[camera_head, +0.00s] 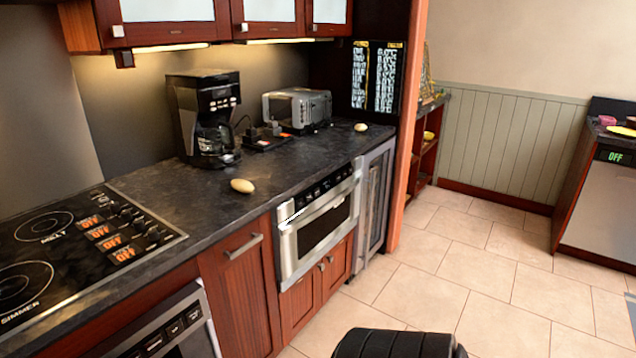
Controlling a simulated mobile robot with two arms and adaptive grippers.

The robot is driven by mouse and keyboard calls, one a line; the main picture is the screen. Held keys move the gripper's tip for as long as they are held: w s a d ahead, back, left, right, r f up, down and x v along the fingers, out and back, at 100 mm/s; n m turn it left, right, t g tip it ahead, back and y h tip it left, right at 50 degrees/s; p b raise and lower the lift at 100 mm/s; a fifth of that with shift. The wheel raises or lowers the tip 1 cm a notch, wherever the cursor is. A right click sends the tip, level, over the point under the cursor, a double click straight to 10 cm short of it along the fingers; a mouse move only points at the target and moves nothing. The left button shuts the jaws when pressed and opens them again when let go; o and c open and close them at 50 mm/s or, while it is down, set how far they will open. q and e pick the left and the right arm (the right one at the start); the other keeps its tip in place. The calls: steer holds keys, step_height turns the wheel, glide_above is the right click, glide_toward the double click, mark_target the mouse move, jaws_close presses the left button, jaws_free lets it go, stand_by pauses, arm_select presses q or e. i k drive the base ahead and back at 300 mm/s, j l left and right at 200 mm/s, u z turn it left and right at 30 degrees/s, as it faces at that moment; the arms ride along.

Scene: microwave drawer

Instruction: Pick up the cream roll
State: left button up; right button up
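A small pale tan oval item (242,186), perhaps the cream roll, lies on the dark countertop to the left of the microwave drawer and in front of the coffee maker. A second, smaller pale rounded item (361,127) lies on the counter near its right end, beyond the drawer. Both are too small to tell for certain which is the cream roll. Neither of my grippers is in view, and nothing touches either item.
The cooktop (75,245) is at the left, and the coffee maker (204,118) and toaster (297,108) stand along the wall. The stainless microwave drawer (318,222) below the counter is closed. The tiled floor (510,285) is open at the right. Another counter (612,136) holds small items.

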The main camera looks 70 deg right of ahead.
mark_target(240, 185)
steer(key=z, duration=1.75)
